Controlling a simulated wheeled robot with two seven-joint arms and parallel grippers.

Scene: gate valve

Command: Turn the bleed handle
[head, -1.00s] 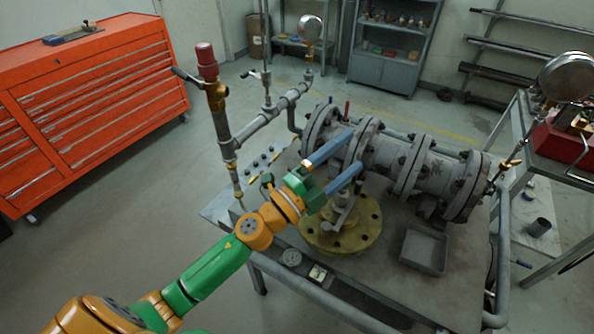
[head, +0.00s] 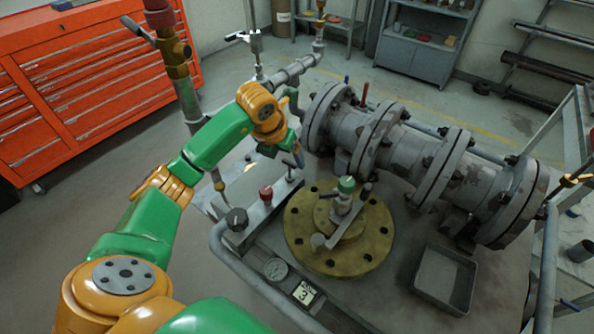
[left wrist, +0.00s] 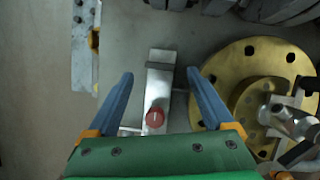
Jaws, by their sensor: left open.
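A metal bar-shaped fitting (head: 268,210) with a red round knob (head: 266,194) stands on the bench left of the brass flange (head: 360,245). Which part is the bleed handle I cannot tell for sure. My left gripper (head: 290,152) is above the fitting's far end, pointing down, partly hidden by its own wrist in the head view. In the left wrist view its blue fingers are open and empty, with the fitting (left wrist: 160,80) and red knob (left wrist: 154,118) between them in the picture. No contact shows. My right gripper is not in view.
The flange carries a valve with a green cap (head: 346,184) and a grey lever. A large flanged pipe (head: 420,160) lies behind, and a vertical pipe (head: 183,85) rises at left. An open tray (head: 443,280) sits at right.

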